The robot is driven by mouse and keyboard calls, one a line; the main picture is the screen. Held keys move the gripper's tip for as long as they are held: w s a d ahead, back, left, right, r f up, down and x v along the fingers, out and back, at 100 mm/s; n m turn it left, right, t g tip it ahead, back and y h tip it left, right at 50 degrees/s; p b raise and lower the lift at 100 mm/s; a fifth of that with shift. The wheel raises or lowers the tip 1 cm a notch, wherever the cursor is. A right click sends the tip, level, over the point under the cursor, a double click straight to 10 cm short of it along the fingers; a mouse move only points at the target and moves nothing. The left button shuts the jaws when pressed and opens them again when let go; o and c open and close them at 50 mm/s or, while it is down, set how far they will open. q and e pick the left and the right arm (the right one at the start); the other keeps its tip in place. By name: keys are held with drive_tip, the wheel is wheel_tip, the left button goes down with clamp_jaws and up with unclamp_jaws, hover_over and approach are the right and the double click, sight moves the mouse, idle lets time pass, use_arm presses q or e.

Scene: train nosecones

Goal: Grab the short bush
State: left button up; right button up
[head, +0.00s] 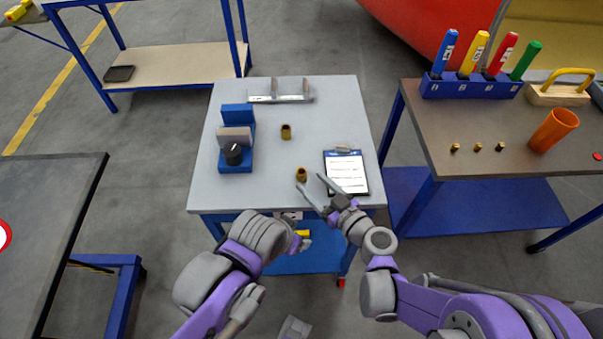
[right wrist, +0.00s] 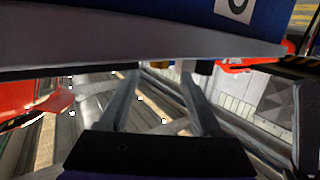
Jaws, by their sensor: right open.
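Two small brass bushes stand on the grey table (head: 260,190). One bush (head: 286,131) is near the middle. The other bush (head: 301,174) is nearer the front edge and looks slightly shorter, though the difference is hard to judge. My right gripper (head: 309,181) is open and empty, with its fingertips close to the front bush. I cannot tell whether they are level with it or above it. The right wrist view shows the parted fingers (right wrist: 160,88), with no bush visible. My left gripper (head: 302,240) is low at the table's front edge, its jaws unclear.
A clipboard (head: 346,173) lies right of the front bush. A blue fixture with a black knob (head: 234,153) stands at left, and a metal bracket (head: 280,98) at the back. The right-hand table (head: 480,130) holds coloured-handled tools and several tiny brass pieces (head: 478,147).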

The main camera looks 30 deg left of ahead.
sight(304, 177)
drive_tip(key=x, duration=0.4)
drive_tip(key=shift+a+f, duration=0.2)
drive_tip(key=shift+a, duration=0.1)
clamp_jaws()
